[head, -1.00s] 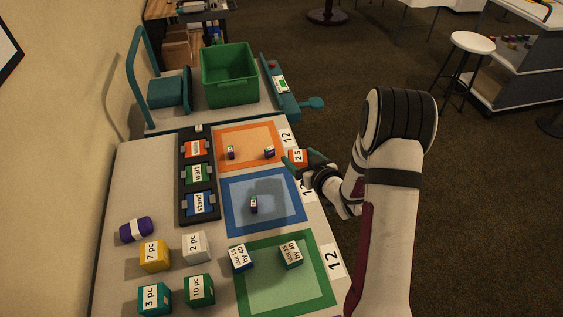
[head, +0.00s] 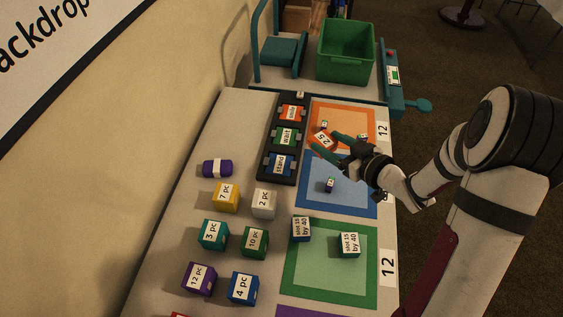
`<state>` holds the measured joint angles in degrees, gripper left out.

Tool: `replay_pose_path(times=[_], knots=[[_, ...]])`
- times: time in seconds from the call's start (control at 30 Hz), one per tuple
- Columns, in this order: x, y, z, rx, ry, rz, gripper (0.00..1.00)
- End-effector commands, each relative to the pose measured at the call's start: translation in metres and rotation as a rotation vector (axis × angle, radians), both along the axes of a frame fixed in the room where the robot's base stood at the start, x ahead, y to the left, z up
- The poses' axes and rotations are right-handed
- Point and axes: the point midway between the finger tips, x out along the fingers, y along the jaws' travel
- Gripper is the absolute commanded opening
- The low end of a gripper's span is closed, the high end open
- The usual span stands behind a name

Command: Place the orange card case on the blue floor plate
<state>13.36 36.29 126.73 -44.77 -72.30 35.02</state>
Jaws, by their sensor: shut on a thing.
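The orange card case (head: 322,140), with a white label reading 25, is between the green fingers of my gripper (head: 331,143). My gripper is shut on it. In the picture the case shows over the lower left of the orange floor plate, near the blue plate's upper edge; its height above them is hard to judge. The blue floor plate (head: 345,203) lies just below the orange one in the picture. A small dark block (head: 330,185) with a light top stands on its middle. My gripper and wrist hide part of its upper right.
The orange plate (head: 347,108) holds two small blocks. The green plate (head: 305,288) holds two cubes labelled slot 15 by 40. A black rack (head: 270,150) with smile, wait and stand cards borders the plates at left. Several labelled cubes and a purple roll (head: 217,168) stand further left.

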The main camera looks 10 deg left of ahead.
Motion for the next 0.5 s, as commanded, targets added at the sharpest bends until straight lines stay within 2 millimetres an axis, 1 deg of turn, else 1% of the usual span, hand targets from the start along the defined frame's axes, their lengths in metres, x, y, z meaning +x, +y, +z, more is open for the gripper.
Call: replay_pose_path(times=[0.07, 0.2, 0.3, 0.4, 0.47, 0.5], knots=[[0.002, 0.017, -0.010, 0.001, 0.004, 0.005, 0.01], [0.008, 0.062, -0.038, 0.001, 0.007, 0.006, 0.01], [0.013, 0.088, -0.054, -0.001, 0.005, 0.004, 0.01], [0.017, 0.105, -0.064, -0.001, 0.003, 0.001, 0.01], [0.018, 0.110, -0.069, 0.000, 0.002, -0.002, 0.01], [0.018, 0.111, -0.076, -0.001, 0.005, -0.002, 0.01]])
